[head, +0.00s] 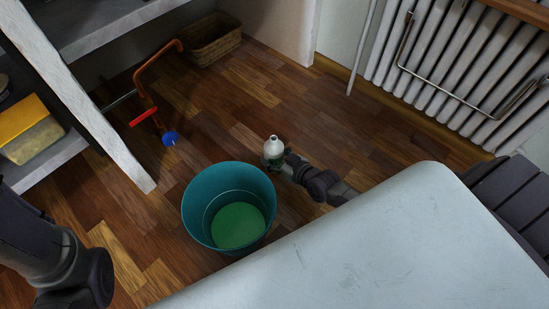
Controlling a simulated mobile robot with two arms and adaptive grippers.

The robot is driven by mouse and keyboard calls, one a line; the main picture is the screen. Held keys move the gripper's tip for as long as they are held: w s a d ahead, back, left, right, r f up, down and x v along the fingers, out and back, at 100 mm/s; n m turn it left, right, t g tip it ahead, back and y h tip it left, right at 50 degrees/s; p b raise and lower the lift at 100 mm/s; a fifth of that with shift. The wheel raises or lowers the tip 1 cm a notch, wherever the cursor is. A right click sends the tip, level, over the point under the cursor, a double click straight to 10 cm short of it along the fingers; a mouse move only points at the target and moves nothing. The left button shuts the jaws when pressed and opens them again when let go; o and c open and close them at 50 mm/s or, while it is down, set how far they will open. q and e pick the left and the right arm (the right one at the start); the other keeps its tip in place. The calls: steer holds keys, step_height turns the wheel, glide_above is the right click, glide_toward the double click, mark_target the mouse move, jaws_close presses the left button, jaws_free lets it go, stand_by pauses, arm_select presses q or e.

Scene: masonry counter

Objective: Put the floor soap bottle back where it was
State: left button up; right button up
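The floor soap bottle (273,147) is white with a narrow neck and cap. It is upright behind and to the right of the teal bucket, apart from it. My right gripper (277,163) is at the lower part of the bottle, its dark fingers closed around it; they hide the bottle's base. I cannot tell whether the bottle touches the floor. My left arm shows at the lower left, but its gripper is outside the view.
The teal bucket (199,214) holds green liquid and stands on the wooden floor (225,110). Shelves with a yellow box (28,122) are left, a radiator (440,70) right.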

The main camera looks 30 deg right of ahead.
steer(key=shift+f, duration=0.1)
steer(key=o, duration=1.4)
